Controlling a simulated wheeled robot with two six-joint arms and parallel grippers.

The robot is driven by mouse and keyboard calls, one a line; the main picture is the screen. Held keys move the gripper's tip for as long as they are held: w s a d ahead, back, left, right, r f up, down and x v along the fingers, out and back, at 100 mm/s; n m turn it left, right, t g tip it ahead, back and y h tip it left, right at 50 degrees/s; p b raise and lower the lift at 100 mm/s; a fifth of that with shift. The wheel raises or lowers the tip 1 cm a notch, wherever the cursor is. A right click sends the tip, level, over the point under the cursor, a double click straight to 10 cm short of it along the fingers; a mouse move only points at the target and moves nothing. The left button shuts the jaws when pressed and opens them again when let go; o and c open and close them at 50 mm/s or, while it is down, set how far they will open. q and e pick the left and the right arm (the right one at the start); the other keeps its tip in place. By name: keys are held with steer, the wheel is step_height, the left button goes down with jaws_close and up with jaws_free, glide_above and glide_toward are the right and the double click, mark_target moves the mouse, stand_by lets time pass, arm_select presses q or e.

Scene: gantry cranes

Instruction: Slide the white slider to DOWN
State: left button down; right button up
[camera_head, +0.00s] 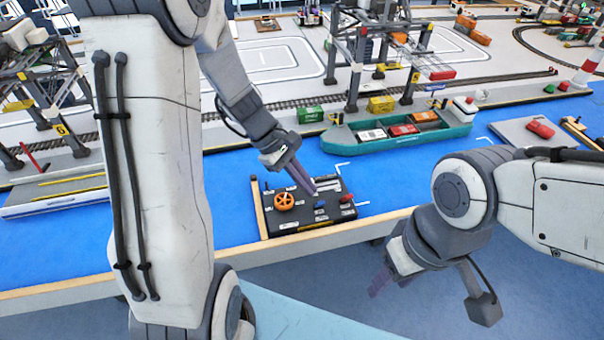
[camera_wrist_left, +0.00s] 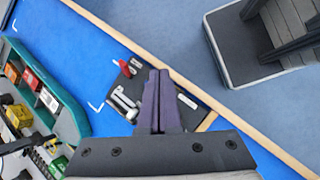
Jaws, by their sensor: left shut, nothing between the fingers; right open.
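The black control panel (camera_head: 345,215) lies on the blue surface near its front edge. It carries an orange wheel (camera_head: 284,201), a blue knob (camera_head: 320,204) and a red lever (camera_head: 347,198). My left gripper (camera_head: 311,191) is shut and empty, pointing down over the panel's middle. In the left wrist view, its purple fingers (camera_wrist_left: 158,72) cover part of the panel. A white elongated part (camera_wrist_left: 123,99), likely the white slider, shows just left of the fingers; contact cannot be told. The red lever (camera_wrist_left: 125,68) is beyond it. My right gripper (camera_head: 392,283) is open and empty, in front of the table.
A wooden strip (camera_head: 258,208) stands along the panel's left side. A teal ship (camera_head: 397,133) with containers lies behind the panel, with crane legs beyond. The blue surface (camera_head: 228,205) left of the panel is clear. A grey-topped block (camera_wrist_left: 260,45) stands on the floor.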

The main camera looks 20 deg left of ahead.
arm_select(q)
steer(key=w+a+f+n+t, duration=0.2)
steer(key=a+f+n, duration=0.1)
steer(key=a+n, duration=0.3)
steer(key=w+a+f+n+t, duration=0.3)
steer(key=a+n, duration=0.2)
steer(key=a, duration=0.4)
glide_toward(299, 191)
steer(key=shift+h, duration=0.3)
steer(key=x, duration=0.4)
steer(key=shift+w+d+f, duration=0.15)
steer(key=shift+w, duration=0.1)
steer(key=shift+w+d+p, duration=0.3)
steer(key=shift+w+d, duration=0.4)
steer(key=shift+d, duration=0.25)
steer(key=shift+w+d, duration=0.35)
steer(key=shift+d, duration=0.1)
